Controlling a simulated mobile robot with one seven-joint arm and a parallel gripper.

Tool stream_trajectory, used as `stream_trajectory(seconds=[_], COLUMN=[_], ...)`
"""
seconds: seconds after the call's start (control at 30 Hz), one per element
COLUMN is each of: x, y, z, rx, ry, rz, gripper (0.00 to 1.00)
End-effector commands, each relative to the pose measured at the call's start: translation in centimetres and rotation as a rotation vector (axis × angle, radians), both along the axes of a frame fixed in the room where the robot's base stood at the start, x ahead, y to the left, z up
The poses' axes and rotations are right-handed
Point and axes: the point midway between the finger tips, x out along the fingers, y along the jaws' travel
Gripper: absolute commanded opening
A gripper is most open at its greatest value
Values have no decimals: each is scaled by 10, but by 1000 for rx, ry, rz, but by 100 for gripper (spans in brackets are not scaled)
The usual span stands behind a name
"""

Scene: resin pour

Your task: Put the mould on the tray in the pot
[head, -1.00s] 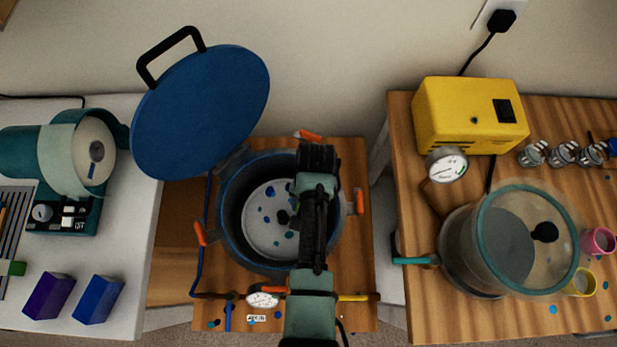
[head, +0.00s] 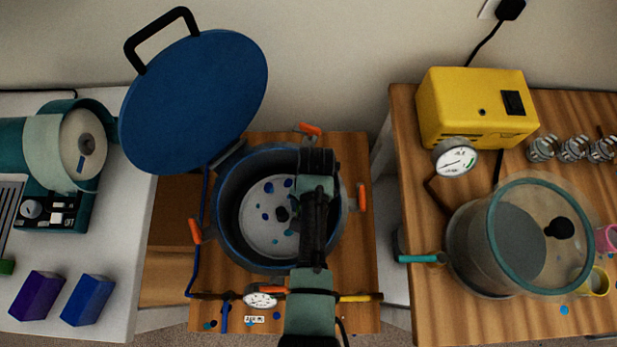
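The pot (head: 224,222) is a round dark blue vessel left of my arm, with its blue lid (head: 195,100) swung open. The pale round tray (head: 262,235) lies in the bottom of the pot, with blue and teal spots and a dark knob-like piece at its middle. My arm reaches over the right part of the pot, and my gripper (head: 316,160) is at its far end near the pot's back right rim. My arm hides its fingers and anything they may hold. I cannot identify a mould with certainty.
A purple block (head: 37,295) and a blue block (head: 87,299) stand on the white table at left. Orange clamps (head: 362,197) stick out around the pot. A gauge (head: 260,300) is in front. A clear chamber (head: 470,250) and yellow box (head: 470,105) stand at right.

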Motion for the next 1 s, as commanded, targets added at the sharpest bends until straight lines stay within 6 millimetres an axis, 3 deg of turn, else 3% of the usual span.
stream_trajectory(seconds=[0.43, 0.47, 0.6, 1.0], x=[0, 0, 0, -1], y=[0, 0, 0, 0], z=[-10, -9, -9, 0], rx=[0, -1, -1, -1], ry=[1, 0, 1, 1], rz=[0, 0, -1, -1], gripper=[12, 76, 100, 100])
